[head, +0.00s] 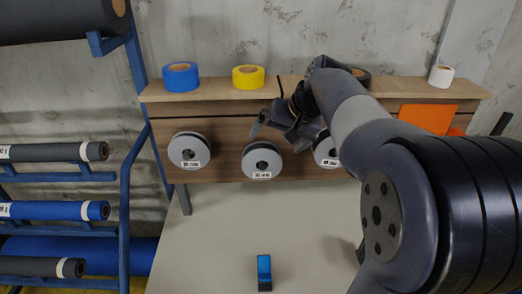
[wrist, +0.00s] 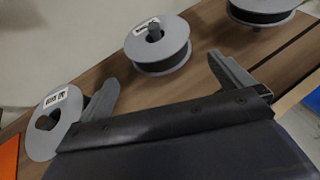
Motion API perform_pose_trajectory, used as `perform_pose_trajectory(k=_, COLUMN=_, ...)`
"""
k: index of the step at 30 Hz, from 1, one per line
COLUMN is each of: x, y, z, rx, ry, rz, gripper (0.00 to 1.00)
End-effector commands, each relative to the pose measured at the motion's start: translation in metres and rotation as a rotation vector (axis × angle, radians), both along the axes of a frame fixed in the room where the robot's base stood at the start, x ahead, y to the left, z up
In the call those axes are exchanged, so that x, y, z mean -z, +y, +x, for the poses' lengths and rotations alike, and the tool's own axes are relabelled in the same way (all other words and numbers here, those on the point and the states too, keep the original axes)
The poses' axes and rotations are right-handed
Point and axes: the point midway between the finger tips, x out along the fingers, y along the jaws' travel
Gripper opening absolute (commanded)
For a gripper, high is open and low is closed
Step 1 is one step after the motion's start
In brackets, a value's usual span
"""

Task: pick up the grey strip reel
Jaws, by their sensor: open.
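Three grey-flanged reels with dark strip wound on them hang on pegs along a wooden panel. In the head view they are the left reel (head: 188,161), the middle reel (head: 262,171) and the right reel (head: 325,159). Their labels are too small to read, so I cannot tell which is the grey strip reel. My gripper (head: 280,138) is open and empty, above and between the middle and right reels. In the wrist view, the middle reel (wrist: 158,62) lies beyond the gap between the fingers. The right reel (wrist: 45,140) is partly behind the left finger. The left reel (wrist: 265,15) is cut off at the top.
On the shelf (head: 215,90) above stand a blue tape roll (head: 181,77), a yellow one (head: 248,77), a dark roll (head: 361,76) and a white one (head: 441,76). An orange sheet (head: 428,118) hangs at right. A blue block (head: 264,270) sits on the pale table (head: 215,240).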

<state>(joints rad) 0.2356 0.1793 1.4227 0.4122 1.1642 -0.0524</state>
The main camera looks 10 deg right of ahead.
Motion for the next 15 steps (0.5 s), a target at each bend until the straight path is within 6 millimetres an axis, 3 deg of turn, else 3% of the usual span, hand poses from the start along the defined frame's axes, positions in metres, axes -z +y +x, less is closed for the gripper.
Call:
perform_pose_trajectory(k=9, x=0.039, y=0.013, z=0.020, rx=-0.002, ry=0.004, rz=0.003, gripper=1.00)
perform_pose_trajectory(k=15, x=0.051, y=0.016, z=0.027, rx=-0.002, ry=0.002, rz=0.001, gripper=1.00)
